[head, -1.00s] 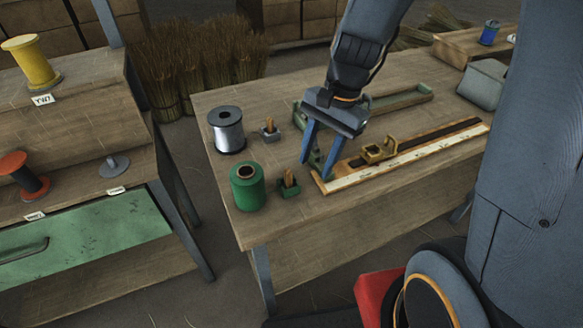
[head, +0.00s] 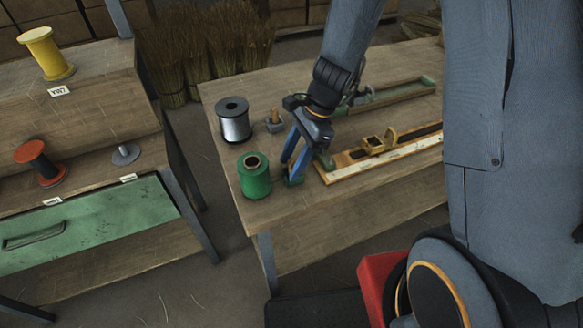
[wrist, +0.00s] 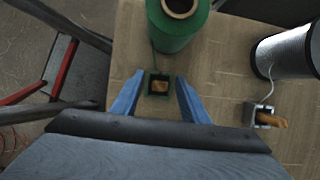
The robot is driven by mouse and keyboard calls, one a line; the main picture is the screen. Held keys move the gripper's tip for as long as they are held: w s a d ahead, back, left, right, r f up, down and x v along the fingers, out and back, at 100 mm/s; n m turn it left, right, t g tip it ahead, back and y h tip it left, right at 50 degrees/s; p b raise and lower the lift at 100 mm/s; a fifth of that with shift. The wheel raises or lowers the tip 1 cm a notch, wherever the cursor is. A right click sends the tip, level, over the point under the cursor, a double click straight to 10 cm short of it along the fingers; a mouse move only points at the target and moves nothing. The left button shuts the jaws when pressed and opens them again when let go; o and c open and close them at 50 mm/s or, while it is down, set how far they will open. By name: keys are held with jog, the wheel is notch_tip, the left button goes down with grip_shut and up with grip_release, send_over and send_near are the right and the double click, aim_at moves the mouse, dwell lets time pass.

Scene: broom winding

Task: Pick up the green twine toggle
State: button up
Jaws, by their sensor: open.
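The green twine toggle is a small wooden peg (wrist: 160,86) in a square green holder (wrist: 150,92), tied by a thin line to the green twine spool (wrist: 180,22). In the head view the spool (head: 254,176) stands upright at the table's near left corner. The holder (head: 290,182) is mostly hidden there behind the blue fingers. My gripper (head: 291,170) is open and points down over the holder. In the wrist view the holder and peg lie between the fingers of my gripper (wrist: 159,78), with a gap on both sides.
A silver wire spool (head: 235,122) and a grey holder with a peg (head: 275,122) stand behind. A wooden ruled jig with a brass slider (head: 372,145) lies to the right. A shelf with yellow (head: 45,52) and red (head: 39,162) spools stands left.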

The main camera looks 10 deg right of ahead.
jog(key=shift+f, duration=0.1)
grip_shut()
dwell(0.3)
